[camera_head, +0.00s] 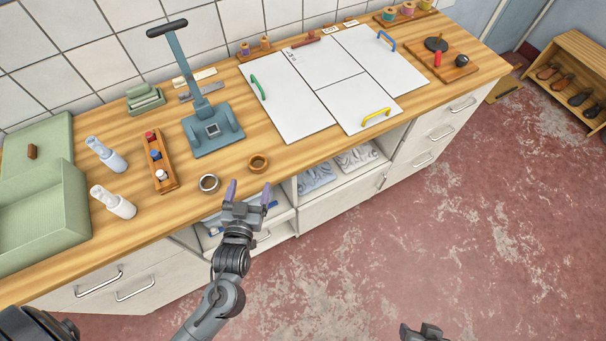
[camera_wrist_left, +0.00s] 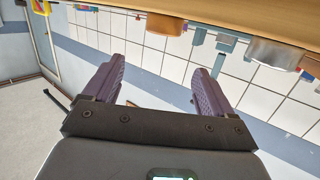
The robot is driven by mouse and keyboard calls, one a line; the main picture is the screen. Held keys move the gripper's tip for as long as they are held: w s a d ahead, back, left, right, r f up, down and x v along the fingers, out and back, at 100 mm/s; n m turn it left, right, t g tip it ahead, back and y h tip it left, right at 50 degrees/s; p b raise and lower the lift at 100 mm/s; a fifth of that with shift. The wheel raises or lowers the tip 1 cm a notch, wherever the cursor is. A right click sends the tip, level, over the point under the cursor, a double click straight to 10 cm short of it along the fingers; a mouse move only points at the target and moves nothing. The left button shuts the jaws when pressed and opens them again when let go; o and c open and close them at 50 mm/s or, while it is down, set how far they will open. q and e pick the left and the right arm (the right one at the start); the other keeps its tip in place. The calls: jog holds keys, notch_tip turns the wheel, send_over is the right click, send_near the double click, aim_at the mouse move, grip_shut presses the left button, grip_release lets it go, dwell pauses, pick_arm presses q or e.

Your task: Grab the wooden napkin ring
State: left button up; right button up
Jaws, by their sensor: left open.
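The wooden napkin ring (camera_head: 258,163) stands near the front edge of the wooden counter. My left gripper (camera_head: 249,191) is open and empty, just in front of the counter edge and apart from the ring. In the left wrist view, the ring (camera_wrist_left: 165,24) shows at the top, beyond the gap between the two purple fingers (camera_wrist_left: 157,65). A silver metal ring (camera_head: 208,183) stands to the left of the wooden one; it also shows in the wrist view (camera_wrist_left: 275,52). My right gripper (camera_head: 421,332) shows only in part at the bottom edge; its jaws are unclear.
A blue-grey press with a tall handle (camera_head: 212,130) stands behind the rings. White panels with coloured handles (camera_head: 290,105) lie to the right. Open shelves (camera_head: 340,170) are below.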

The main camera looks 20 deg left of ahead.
pick_arm(q)
jog(key=shift+w+f+b, duration=0.2)
jog(key=shift+f+b, duration=0.2)
jog(key=shift+f, duration=0.25)
jog(key=shift+w+f+b, duration=0.2)
jog(key=shift+f+b, duration=0.15)
jog(key=shift+f, duration=0.25)
send_near(259, 156)
jog(key=shift+p+x, duration=0.3)
jog(key=shift+x, duration=0.75)
jog(key=shift+w+a, duration=0.1)
jog(key=shift+w, duration=0.6)
jog(key=p+x, duration=0.1)
jog(key=x, duration=0.2)
jog(key=shift+a, duration=0.2)
jog(key=shift+w+a+f, duration=0.15)
jog(key=shift+w, duration=0.3)
pick_arm(e)
jog(key=shift+w+a+f, duration=0.1)
jog(key=shift+a+f, duration=0.05)
jog(key=shift+f, duration=0.15)
pick_arm(q)
jog(key=shift+c, duration=0.4)
jog(key=c, duration=1)
pick_arm(e)
jog(key=shift+a, duration=0.1)
